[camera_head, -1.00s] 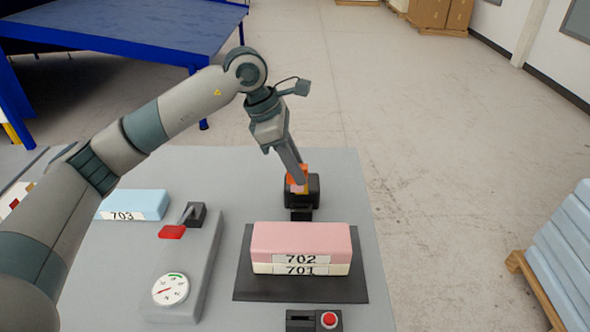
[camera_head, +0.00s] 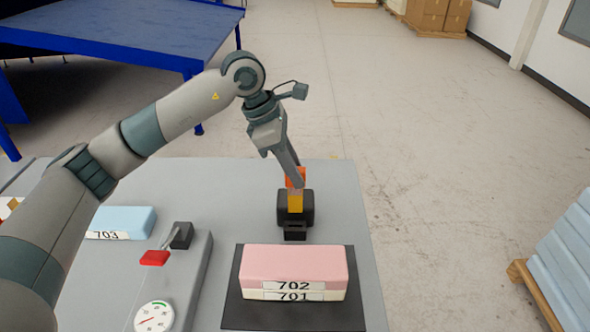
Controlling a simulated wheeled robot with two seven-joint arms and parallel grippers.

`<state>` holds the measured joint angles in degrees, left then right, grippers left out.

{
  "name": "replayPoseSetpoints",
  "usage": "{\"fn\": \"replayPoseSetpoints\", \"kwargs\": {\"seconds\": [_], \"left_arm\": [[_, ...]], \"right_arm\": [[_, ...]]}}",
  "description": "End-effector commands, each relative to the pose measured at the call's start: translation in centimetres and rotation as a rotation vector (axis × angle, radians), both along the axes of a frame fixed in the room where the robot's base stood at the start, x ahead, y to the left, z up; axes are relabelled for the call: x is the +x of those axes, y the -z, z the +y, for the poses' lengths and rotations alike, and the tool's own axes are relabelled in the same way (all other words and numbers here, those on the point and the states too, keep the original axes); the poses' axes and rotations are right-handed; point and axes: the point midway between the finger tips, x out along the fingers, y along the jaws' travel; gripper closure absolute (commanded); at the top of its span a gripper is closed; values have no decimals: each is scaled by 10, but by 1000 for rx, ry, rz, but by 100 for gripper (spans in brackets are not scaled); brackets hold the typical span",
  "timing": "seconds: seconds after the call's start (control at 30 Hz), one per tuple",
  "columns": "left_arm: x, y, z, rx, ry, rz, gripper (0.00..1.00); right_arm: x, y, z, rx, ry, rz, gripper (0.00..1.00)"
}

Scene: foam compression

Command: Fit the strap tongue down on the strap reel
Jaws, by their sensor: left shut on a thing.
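The strap reel (camera_head: 308,208) is a black block at the back of the grey table, behind the foam stack. My left gripper (camera_head: 297,182) is above the reel and shut on the orange strap tongue (camera_head: 290,179). A yellow strap (camera_head: 295,202) shows between the tongue and the reel, in front of the reel's dark body. The fingers partly cover the tongue. My right gripper is not in view.
A pink foam block (camera_head: 290,264) marked 702 lies on a cream block (camera_head: 290,296) marked 701, on a black mat (camera_head: 236,308). A blue block (camera_head: 125,221) marked 703 and a red-handled lever (camera_head: 154,258) with a dial (camera_head: 154,317) are at left.

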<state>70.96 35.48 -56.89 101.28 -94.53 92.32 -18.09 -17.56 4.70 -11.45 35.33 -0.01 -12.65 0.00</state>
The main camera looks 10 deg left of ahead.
Motion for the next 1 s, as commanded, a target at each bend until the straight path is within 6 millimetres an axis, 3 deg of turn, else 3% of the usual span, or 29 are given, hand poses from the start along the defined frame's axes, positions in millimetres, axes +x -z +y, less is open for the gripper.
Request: {"fn": "replayPoseSetpoints", "kwargs": {"seconds": [0.2, 1.0], "left_arm": [[0, 10, 0, 0, 0, 0, 100], [0, 62, 0, 0, 0, 1, 100]], "right_arm": [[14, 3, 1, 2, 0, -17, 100], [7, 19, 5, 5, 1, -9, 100]]}}
